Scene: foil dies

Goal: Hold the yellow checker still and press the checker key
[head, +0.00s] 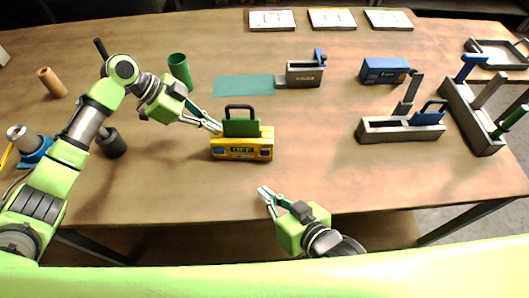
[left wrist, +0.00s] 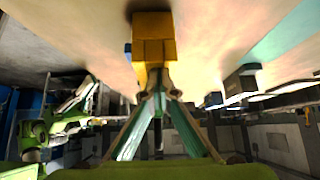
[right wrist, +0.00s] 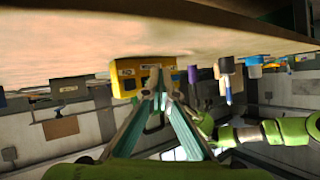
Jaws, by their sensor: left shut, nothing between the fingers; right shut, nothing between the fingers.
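The yellow checker (head: 242,156) stands on the table with a lit panel on its front that seems to read OFF. A small dark-blue patch (head: 265,152) is at the right of its front; I cannot tell if it is the key. A green plate with a black handle (head: 240,125) stands upright in or behind it. My left gripper (head: 219,129) is shut at the checker's left rear; touching is unclear. My right gripper (head: 263,190) is shut and empty, in front of the checker and apart from it. The checker also shows in the left wrist view (left wrist: 153,50) and right wrist view (right wrist: 140,74).
A teal mat (head: 243,86) and a grey box labelled for dies (head: 304,75) lie behind. A green cup (head: 179,68) stands at the left. A blue box (head: 384,69), a grey tray (head: 399,130) and a long rack (head: 470,115) are at the right.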

